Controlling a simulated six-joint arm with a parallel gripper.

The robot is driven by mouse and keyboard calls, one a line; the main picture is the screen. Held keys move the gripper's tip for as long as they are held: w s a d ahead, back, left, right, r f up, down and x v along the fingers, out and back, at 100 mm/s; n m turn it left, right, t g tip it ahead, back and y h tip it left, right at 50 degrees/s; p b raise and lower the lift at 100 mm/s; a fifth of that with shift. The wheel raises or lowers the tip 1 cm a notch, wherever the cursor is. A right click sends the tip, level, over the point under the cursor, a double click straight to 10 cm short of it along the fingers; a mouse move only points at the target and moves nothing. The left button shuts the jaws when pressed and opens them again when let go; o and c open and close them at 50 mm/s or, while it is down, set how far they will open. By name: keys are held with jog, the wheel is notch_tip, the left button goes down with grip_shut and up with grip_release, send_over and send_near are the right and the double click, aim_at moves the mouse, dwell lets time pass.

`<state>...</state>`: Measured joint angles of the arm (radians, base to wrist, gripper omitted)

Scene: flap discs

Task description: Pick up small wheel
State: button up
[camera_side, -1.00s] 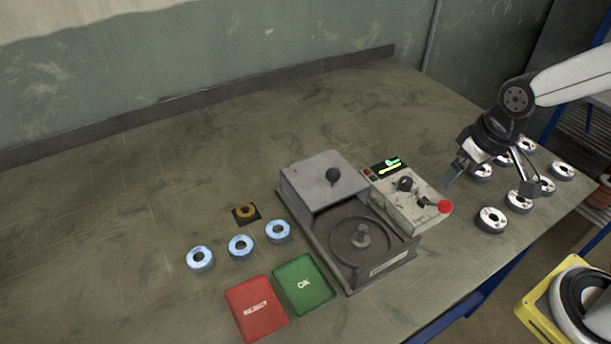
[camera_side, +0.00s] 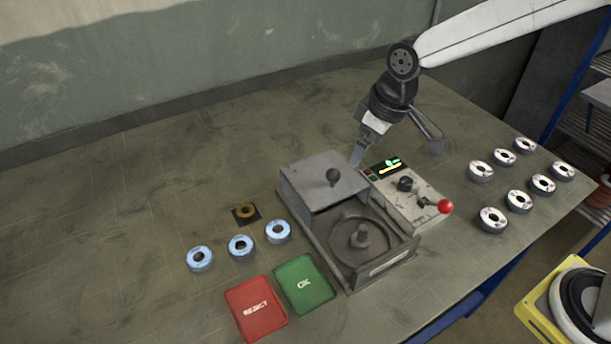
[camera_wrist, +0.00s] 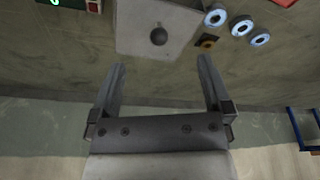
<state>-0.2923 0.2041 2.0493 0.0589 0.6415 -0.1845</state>
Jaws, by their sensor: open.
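Three small wheels with blue faces lie in a row left of the machine: the left wheel (camera_side: 200,267), the middle wheel (camera_side: 231,246) and the right wheel (camera_side: 278,238). They also show at the top right of the wrist view, one of them the blue wheel (camera_wrist: 215,9). Several white-faced wheels (camera_side: 481,178) stand in rows on the right of the table. A small brown ring (camera_side: 245,205) sits on a dark square pad. My gripper (camera_side: 398,152) is open and empty, behind the machine and control box, away from all wheels. In the wrist view my gripper (camera_wrist: 161,66) has nothing between its fingers.
A grey machine (camera_side: 309,188) with a knobbed cover and round spindle well stands mid-table. A control box (camera_side: 420,213) with a red knob adjoins it. A red REJECT tray (camera_side: 240,297) and green OK tray (camera_side: 297,303) lie in front. The table's left and back are clear.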

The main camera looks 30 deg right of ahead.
jog(key=w+a+f+n+y, duration=0.15)
jog(key=w+a+n, duration=0.25)
jog(key=a, duration=1.1)
send_near(279, 226)
jog(key=shift+s+a+h, duration=0.2)
jog(key=shift+a+h, duration=0.05)
jog(key=shift+a, duration=0.55)
jog(key=shift+f, duration=0.25)
jog(key=shift+f, duration=0.15)
jog(key=shift+x, duration=1.15)
jog(key=shift+x, duration=2.55)
jog(key=shift+s+d, duration=0.1)
